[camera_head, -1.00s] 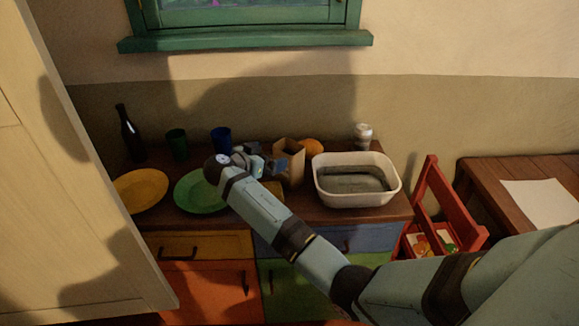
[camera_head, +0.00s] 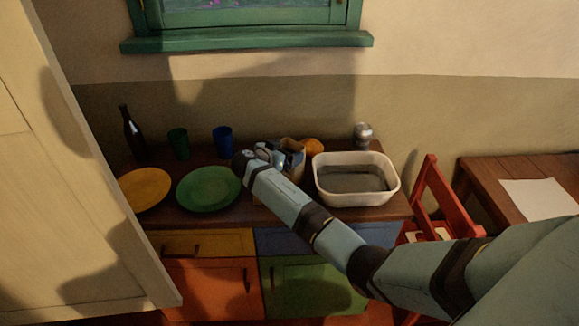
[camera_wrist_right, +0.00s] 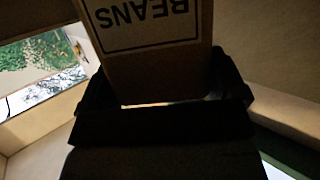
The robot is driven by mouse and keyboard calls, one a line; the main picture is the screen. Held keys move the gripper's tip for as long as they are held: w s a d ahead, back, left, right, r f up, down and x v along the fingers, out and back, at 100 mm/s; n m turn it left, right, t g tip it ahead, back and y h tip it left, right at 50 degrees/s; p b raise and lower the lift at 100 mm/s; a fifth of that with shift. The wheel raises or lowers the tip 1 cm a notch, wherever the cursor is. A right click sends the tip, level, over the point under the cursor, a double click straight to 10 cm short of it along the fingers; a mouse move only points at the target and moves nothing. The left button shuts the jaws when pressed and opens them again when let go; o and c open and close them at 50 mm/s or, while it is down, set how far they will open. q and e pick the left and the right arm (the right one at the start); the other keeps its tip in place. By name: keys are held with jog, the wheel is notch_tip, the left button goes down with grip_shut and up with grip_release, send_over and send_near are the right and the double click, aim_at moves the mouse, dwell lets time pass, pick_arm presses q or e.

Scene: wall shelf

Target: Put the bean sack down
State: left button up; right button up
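The bean sack, a brown paper bag, stands upright on the sideboard (camera_head: 264,214) just left of the white basin; in the head view its top (camera_head: 299,147) shows behind my right gripper (camera_head: 287,158). In the right wrist view the sack (camera_wrist_right: 155,65) shows its printed "BEANS" label upside down and lies between the dark fingers of my right gripper (camera_wrist_right: 165,98). A small lit gap shows below the sack's edge. I cannot tell whether the fingers press on it. My left gripper is not in view.
A white basin (camera_head: 327,190) stands right of the sack, with an orange object (camera_head: 313,146) and a can (camera_head: 363,133) behind. Left are a green plate (camera_head: 208,188), yellow plate (camera_head: 144,188), green cup (camera_head: 178,143), blue cup (camera_head: 222,139) and dark bottle (camera_head: 132,135).

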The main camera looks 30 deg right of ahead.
jog(key=c, duration=1)
jog(key=shift+r, duration=0.15)
